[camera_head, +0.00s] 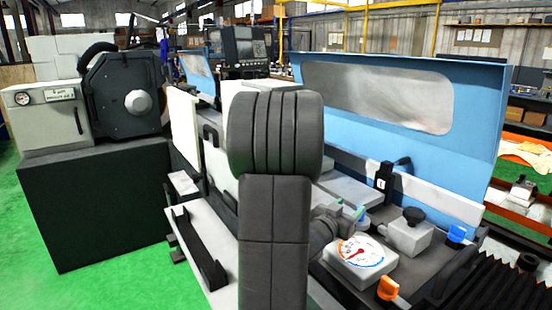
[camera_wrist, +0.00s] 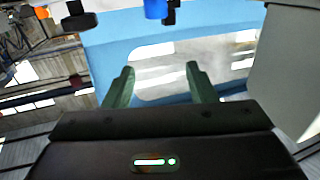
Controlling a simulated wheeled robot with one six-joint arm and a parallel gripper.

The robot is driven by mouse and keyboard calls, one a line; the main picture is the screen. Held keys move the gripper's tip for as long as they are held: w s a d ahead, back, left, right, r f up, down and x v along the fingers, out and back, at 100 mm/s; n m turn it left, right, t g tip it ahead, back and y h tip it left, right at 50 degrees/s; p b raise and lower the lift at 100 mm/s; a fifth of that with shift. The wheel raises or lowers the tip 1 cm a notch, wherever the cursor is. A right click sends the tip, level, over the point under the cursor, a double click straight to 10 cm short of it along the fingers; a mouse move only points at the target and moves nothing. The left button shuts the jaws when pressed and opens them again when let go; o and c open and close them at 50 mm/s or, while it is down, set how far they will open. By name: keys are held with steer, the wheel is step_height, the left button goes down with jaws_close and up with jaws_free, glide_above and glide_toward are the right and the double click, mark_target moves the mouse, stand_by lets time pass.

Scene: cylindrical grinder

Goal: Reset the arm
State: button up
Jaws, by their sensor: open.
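My gripper (camera_wrist: 157,88) shows in the wrist view with its two green fingers apart and nothing between them. It faces the machine's blue panel with a pale window, a little way off. In the head view my own dark arm stands upright in the middle and covers part of the cylindrical grinder. Part of my gripper, a greenish finger (camera_head: 360,212), shows just to the right of the arm, near the dial gauge block. The blue guard panel (camera_head: 478,120) stands raised behind the machine bed.
A white block with a dial gauge (camera_head: 358,250), an orange knob (camera_head: 388,288) and a blue knob (camera_head: 456,233) sit on the machine at right. A black cabinet (camera_head: 100,215) with a grey unit stands at left. Green floor is clear at lower left.

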steer(key=p+x, duration=0.1)
steer(key=x, duration=0.8)
steer(key=shift+d, duration=0.15)
steer(key=shift+w+d+r+p, duration=0.1)
steer(key=shift+w+r+p, duration=0.05)
steer(key=shift+p, duration=0.15)
steer(key=shift+r, duration=0.15)
